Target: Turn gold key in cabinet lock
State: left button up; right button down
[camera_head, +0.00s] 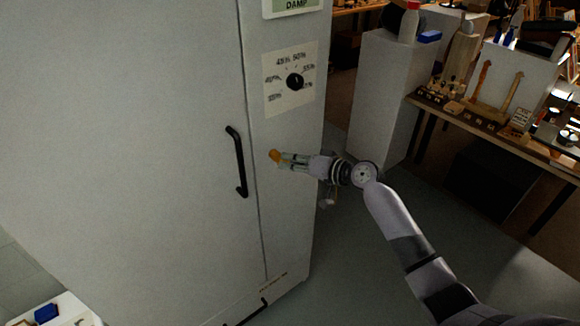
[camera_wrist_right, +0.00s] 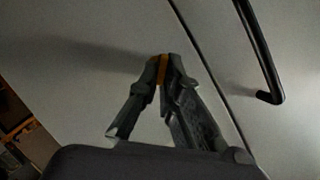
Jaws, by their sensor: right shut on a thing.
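The gold key (camera_head: 274,156) shows as a small orange-gold piece at the front of the white cabinet (camera_head: 150,120), right of the black door handle (camera_head: 238,165) and below the dial. My right gripper (camera_head: 282,158) is shut on the key. In the right wrist view the key (camera_wrist_right: 160,69) sits between the two fingertips of my right gripper (camera_wrist_right: 163,72), close against the cabinet face. The lock itself is hidden behind the key and fingertips. The handle (camera_wrist_right: 262,55) also shows in the right wrist view, beside the door seam. My left gripper is not in view.
A dial plate with a black knob (camera_head: 295,82) is above the key, below a DAMP sign (camera_head: 297,5). A white pedestal (camera_head: 385,95) stands right of the cabinet. A workbench (camera_head: 500,135) with wooden parts is further right. Grey floor is open between.

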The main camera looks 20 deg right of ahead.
jog(key=shift+f+m+b, duration=0.15)
jog(key=shift+m+b, duration=0.15)
jog(key=shift+m, duration=0.1)
jog(key=shift+y, duration=0.4)
jog(key=m+y+b, duration=0.1)
jog(key=m, duration=0.1)
jog(key=m+b, duration=0.2)
jog(key=shift+d+f+y+b, duration=0.2)
jog(key=shift+y+b, duration=0.1)
jog(key=shift+y, duration=0.1)
